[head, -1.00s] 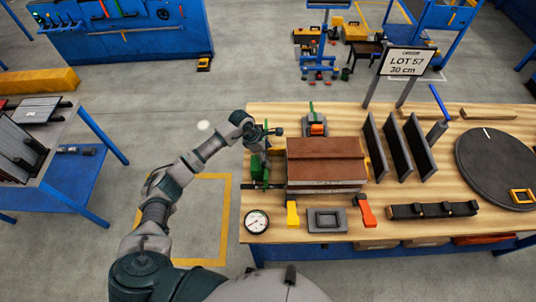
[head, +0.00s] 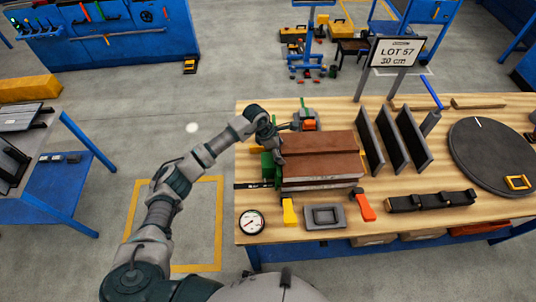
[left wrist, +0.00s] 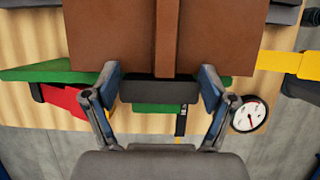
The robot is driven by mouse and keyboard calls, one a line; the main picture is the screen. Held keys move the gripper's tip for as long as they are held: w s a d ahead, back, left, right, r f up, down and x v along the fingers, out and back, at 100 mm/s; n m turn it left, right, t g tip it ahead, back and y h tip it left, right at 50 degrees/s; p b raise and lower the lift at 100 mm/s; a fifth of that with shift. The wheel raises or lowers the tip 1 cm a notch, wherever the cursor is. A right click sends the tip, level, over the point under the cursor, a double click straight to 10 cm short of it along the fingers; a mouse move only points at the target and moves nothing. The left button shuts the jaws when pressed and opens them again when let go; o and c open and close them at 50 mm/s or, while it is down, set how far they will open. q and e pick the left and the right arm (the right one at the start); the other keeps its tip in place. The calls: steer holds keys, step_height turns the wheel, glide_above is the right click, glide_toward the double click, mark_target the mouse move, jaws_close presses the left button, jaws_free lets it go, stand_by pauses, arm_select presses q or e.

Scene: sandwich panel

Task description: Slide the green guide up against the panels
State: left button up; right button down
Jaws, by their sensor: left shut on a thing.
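The stack of brown-topped panels (head: 318,160) lies on the left part of the wooden workbench. The green guide (head: 267,166) stands at the stack's left side, partly hidden by my arm. In the left wrist view, the green guide (left wrist: 158,108) shows below the brown panel (left wrist: 215,38), with a dark grey block between the fingers. My left gripper (head: 277,146) is at the stack's left edge; in the left wrist view the fingers (left wrist: 160,78) are on either side of the block, shut on the guide. Whether guide and panels touch is hidden. My right gripper is not in view.
A round dial gauge (head: 251,222), a yellow piece (head: 289,212), a grey frame (head: 323,216) and an orange-red clamp (head: 365,207) lie in front of the stack. Upright dark plates (head: 390,140) stand to its right. A dark round plate (head: 490,155) is farther right.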

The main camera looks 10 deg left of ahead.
arm_select(q)
steer(key=shift+s+a+f, duration=0.25)
steer(key=shift+a+f, duration=0.1)
steer(key=shift+a, duration=0.15)
steer(key=o, duration=1.5)
steer(key=shift+a, duration=0.15)
steer(key=shift+w, duration=0.25)
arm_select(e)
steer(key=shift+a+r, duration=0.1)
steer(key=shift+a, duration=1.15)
